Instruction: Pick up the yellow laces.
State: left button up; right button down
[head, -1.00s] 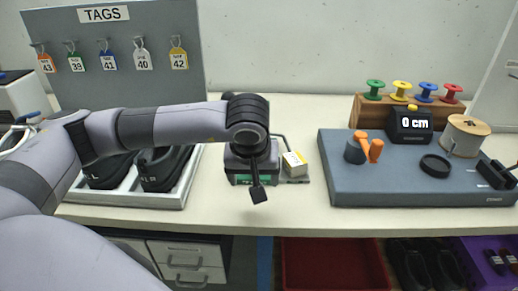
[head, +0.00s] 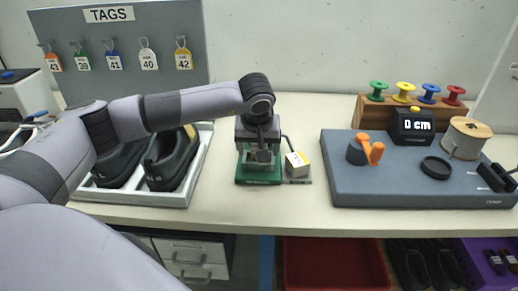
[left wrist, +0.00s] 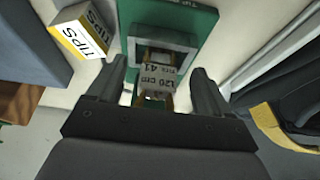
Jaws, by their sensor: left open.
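A bundle with a white band (left wrist: 157,78) printed "120 cm" and "41" sits at a grey frame (left wrist: 178,42) on a green base (left wrist: 133,18) in the left wrist view. Yellowish bits show beside the band, seemingly the yellow laces; most of the bundle is hidden. My left gripper (left wrist: 158,72) is open, its fingers on either side of the band, apart from it. In the head view my left gripper (head: 262,152) points down over the green base (head: 258,180) and hides the bundle. My right gripper is not in view.
A yellow and white TIPS box (head: 297,164) stands close to the right of the base. A tray (head: 190,196) with black shoes lies to the left. A grey work mat (head: 385,192) with a crank, length display and spools is to the right.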

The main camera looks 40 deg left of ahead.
pick_arm(q)
jog(key=shift+w+a, duration=0.45)
jog(key=shift+w, duration=0.3)
jog(key=shift+w+a+f, duration=0.1)
jog(key=shift+w+f, duration=0.1)
jog(key=shift+f, duration=0.35)
jog(key=c, duration=1)
